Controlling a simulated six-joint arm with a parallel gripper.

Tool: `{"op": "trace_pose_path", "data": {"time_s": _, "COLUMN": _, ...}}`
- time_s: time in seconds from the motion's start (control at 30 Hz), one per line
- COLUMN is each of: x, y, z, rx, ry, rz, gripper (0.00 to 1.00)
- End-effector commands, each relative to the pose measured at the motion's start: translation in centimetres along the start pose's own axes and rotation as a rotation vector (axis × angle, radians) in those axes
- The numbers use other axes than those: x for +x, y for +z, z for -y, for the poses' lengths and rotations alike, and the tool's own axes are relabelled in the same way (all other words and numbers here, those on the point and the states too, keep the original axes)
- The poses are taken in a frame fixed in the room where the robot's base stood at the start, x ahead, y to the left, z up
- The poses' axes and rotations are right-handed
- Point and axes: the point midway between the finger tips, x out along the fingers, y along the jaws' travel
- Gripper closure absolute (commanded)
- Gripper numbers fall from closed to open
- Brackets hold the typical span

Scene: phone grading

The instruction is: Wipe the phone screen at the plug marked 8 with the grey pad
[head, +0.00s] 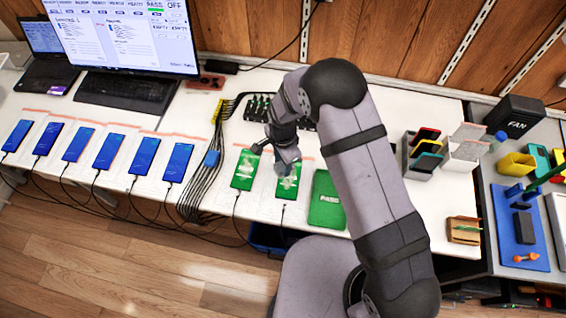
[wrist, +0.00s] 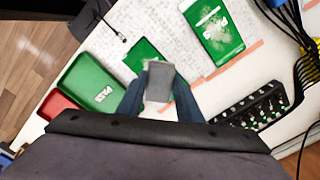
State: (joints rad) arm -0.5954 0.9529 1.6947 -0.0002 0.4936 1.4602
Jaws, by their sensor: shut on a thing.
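My gripper (head: 284,160) is shut on a grey pad, which shows in the wrist view (wrist: 160,80) between the fingers. I cannot tell whether the pad touches the glass. This phone's screen shows whitish marks in the head view. A dark plug (wrist: 121,37) lies off the phone's far end; no number is legible. Another green phone (head: 245,170) with whitish smears lies beside it, also in the wrist view (wrist: 218,30).
A green PASS tray (head: 327,203) stands close right of the phone, with a red tray (wrist: 58,106) beside it in the wrist view. Several blue-screened phones (head: 110,151) lie to the left. A black cable bundle (head: 203,170) and a black rack (wrist: 252,107) are nearby.

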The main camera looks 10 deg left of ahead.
Motion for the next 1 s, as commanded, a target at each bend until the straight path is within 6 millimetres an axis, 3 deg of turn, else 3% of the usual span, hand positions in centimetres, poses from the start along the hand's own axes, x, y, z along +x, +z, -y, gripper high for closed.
{"op": "trace_pose_path", "data": {"time_s": 0.73, "x": 7.5, "y": 0.0, "z": 0.0, "rx": -0.001, "ry": 0.002, "rz": 0.000, "gripper": 0.86}}
{"op": "trace_pose_path", "data": {"time_s": 0.8, "x": 6.8, "y": -0.6, "z": -0.4, "rx": 0.002, "ry": 0.000, "rz": 0.000, "gripper": 0.88}}
{"op": "trace_pose_path", "data": {"time_s": 1.0, "x": 7.3, "y": -2.0, "z": -1.6, "rx": 0.002, "ry": 0.002, "rz": 0.000, "gripper": 0.89}}
